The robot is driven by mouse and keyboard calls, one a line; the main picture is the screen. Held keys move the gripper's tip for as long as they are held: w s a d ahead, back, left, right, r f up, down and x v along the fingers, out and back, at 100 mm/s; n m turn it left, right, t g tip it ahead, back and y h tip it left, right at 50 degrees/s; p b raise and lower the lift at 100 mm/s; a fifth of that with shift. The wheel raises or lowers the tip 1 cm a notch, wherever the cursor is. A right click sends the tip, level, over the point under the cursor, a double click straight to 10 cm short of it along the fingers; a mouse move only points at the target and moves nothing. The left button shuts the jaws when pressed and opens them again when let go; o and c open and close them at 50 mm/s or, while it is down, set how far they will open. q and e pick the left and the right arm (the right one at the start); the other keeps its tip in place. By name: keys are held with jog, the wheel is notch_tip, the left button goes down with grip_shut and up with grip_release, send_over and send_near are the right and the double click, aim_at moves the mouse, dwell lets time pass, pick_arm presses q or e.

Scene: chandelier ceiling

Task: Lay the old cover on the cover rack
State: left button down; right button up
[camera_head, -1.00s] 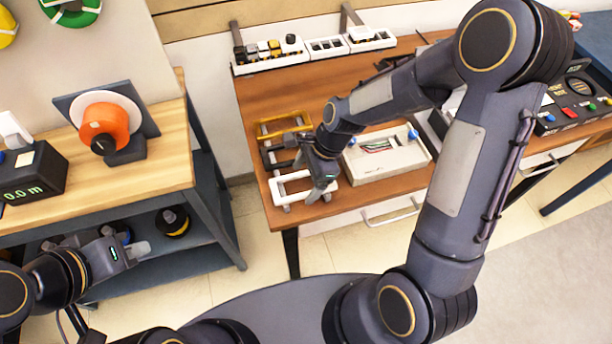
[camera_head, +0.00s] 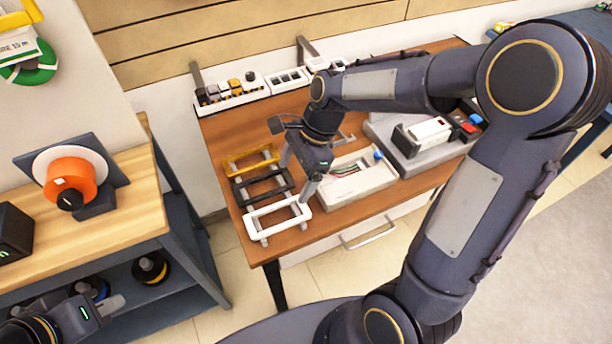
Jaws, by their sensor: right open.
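Three rectangular frame covers lie side by side at the left end of the wooden bench: a yellow one (camera_head: 250,159), a black one (camera_head: 262,186) and a white one (camera_head: 277,218). They rest on the bars of the cover rack (camera_head: 262,241), whose ends stick out below the white cover. The white cover lies flat, nearest the front. My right gripper (camera_head: 299,173) is open and empty, just right of the black and white covers, beside an open white box with wires (camera_head: 352,178). My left gripper (camera_head: 110,304) is at the lower left, away from the bench; its jaw opening is unclear.
A back rail holds small switches (camera_head: 236,95) and white socket modules (camera_head: 287,80). A grey device (camera_head: 418,142) stands right of the wire box. A side table (camera_head: 115,215) with an orange reel (camera_head: 72,180) stands at left. My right arm hides part of the bench.

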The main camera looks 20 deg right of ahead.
jog(key=s+d+r+n+t, duration=0.2)
jog(key=s+r+n+t, duration=0.1)
jog(key=s+n, duration=0.5)
jog(key=s+d+r+n+t, duration=0.2)
jog(key=s+r+n, duration=0.1)
jog(key=s+n, duration=0.5)
jog(key=shift+s+d+r+t+h, duration=0.2)
jog(key=shift+d+r+t+h, duration=0.05)
jog(key=shift+d+t+h, duration=0.15)
